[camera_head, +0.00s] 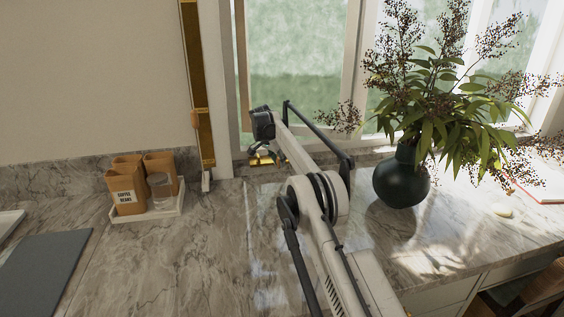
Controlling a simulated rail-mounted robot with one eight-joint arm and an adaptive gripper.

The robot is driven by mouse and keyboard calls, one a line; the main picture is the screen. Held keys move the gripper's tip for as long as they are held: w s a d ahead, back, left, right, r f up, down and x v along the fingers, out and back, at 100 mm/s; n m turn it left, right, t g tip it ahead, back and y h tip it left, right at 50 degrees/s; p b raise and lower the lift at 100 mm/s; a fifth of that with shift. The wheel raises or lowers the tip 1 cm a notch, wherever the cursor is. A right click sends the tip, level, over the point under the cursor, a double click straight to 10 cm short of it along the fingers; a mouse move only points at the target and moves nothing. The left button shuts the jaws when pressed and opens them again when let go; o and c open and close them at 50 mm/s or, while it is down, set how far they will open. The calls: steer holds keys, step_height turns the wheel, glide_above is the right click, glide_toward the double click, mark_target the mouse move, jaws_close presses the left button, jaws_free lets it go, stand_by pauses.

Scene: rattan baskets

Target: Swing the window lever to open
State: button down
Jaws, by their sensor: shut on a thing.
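The window (297,45) has a pale frame and stands behind the counter, in the middle of the view. My arm reaches over the counter to the low left part of the window frame. My gripper (264,160) is at the bottom of the frame, just above the back of the counter. It is shut on the window lever, a small gold-coloured piece that shows at the fingers. The gripper and the arm hide much of the lever, so its exact angle cannot be told.
A dark vase (402,183) with leafy branches stands right of my arm, its twigs reaching toward the arm. A white tray (150,214) with brown canisters (127,190) and a glass (161,190) stands left. The marble counter (190,265) between is clear.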

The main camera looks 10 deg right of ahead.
steer(key=shift+r, duration=0.1)
steer(key=c, duration=1.6)
jaws_free()
steer(key=shift+v, duration=6)
